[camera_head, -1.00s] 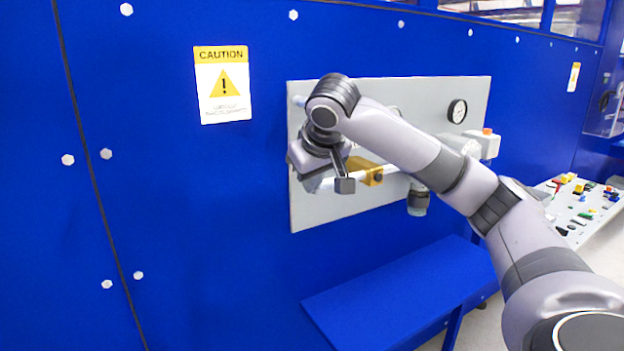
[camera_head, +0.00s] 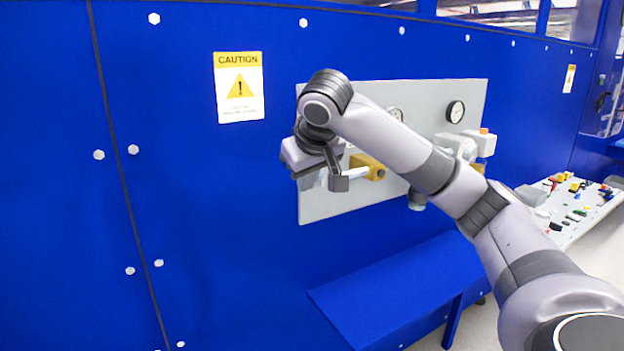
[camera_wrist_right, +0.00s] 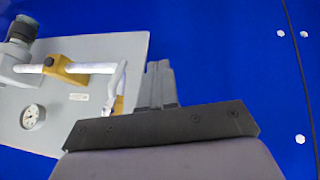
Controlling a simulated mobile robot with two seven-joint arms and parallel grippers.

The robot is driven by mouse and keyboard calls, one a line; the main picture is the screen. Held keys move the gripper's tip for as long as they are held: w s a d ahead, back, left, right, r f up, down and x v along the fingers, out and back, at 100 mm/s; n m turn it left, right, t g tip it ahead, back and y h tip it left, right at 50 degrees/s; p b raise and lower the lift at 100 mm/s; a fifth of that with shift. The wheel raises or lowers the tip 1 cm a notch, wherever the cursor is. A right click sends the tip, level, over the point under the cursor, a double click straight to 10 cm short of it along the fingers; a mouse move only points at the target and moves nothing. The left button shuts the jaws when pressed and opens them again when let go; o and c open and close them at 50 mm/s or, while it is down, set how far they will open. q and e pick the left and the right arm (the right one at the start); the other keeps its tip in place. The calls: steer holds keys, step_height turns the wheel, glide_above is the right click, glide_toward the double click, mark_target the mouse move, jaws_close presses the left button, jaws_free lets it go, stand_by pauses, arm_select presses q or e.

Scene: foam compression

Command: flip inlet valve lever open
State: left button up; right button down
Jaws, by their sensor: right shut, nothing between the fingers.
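The inlet valve shows as a yellow body (camera_head: 368,166) with a white pipe on the grey panel. In the right wrist view, two yellow fittings sit along the white pipe (camera_wrist_right: 92,67). A pale lever-like bar (camera_wrist_right: 118,82) slants across the pipe near the fitting closest to my gripper. My right gripper (camera_wrist_right: 158,68) is shut and empty, with its dark fingers just right of that bar; I cannot tell whether they touch. My left gripper is not in view.
The grey panel (camera_head: 440,98) is on a blue wall and carries gauges (camera_head: 455,111) and a grey regulator (camera_head: 480,143). A blue shelf (camera_head: 385,285) juts out below. A white table with small parts (camera_head: 580,212) stands at right.

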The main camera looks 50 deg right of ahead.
steer(key=s+a+r, duration=0.1)
steer(key=s+a, duration=0.1)
steer(key=a, duration=0.4)
steer(key=shift+a+r+p, duration=0.2)
steer(key=shift+a+p, duration=0.1)
steer(key=shift+a, duration=0.1)
